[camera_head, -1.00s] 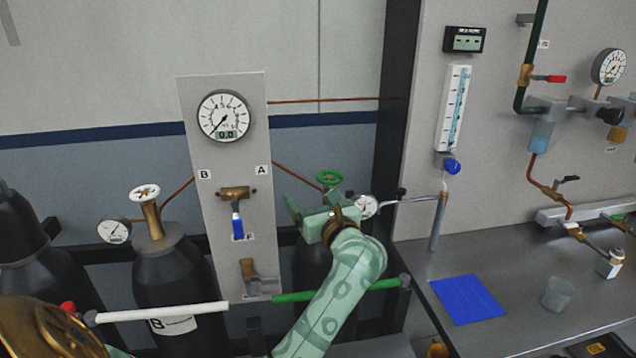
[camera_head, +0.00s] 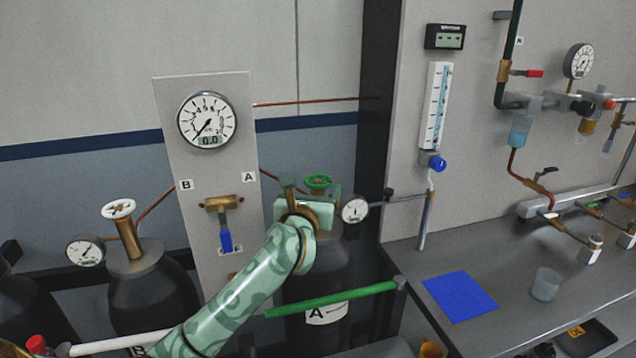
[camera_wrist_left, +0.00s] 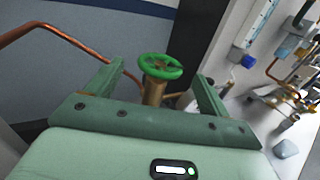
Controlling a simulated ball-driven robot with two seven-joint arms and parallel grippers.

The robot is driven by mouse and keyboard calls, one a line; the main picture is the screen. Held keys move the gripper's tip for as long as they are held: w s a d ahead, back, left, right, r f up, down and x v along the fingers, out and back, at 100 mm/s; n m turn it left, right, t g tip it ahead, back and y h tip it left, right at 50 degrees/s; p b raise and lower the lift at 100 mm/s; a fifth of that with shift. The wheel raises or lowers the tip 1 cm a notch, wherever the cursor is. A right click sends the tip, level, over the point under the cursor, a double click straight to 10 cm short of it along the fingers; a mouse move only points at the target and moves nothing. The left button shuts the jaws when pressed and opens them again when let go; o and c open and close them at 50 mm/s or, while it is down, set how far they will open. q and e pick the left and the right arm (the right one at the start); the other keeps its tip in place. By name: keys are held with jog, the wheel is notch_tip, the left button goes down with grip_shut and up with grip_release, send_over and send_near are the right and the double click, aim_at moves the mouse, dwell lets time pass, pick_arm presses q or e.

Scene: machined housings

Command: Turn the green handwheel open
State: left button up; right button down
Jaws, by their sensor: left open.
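The green handwheel (camera_head: 317,182) sits on top of the brass valve of the dark cylinder marked A (camera_head: 316,270). The handwheel (camera_wrist_left: 160,67) also shows in the left wrist view, on its brass stem (camera_wrist_left: 154,92). My left gripper (camera_head: 310,190) is open, its fingers spread to either side of the valve in the picture. In the left wrist view my left gripper (camera_wrist_left: 155,80) has the handwheel between and a little beyond its two fingers, with gaps on both sides. I cannot tell that anything touches. My right gripper is in neither view.
A panel carries a gauge (camera_head: 207,121) and a blue-handled valve (camera_head: 225,242). A white handwheel (camera_head: 118,209) tops cylinder B at left. A small gauge (camera_head: 354,210) stands close right of the gripper. A green bar (camera_head: 333,299) crosses in front of cylinder A. The bench is at right.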

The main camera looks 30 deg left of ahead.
aim_at(321, 174)
pick_arm(q)
jog(key=x, duration=0.4)
jog(key=shift+w+b, duration=0.3)
jog(key=shift+w, duration=0.1)
jog(key=shift+w+a, duration=0.25)
jog(key=shift+w, duration=0.15)
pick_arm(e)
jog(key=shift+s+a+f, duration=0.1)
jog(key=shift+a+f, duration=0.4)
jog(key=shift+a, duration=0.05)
pick_arm(q)
jog(key=c, duration=1)
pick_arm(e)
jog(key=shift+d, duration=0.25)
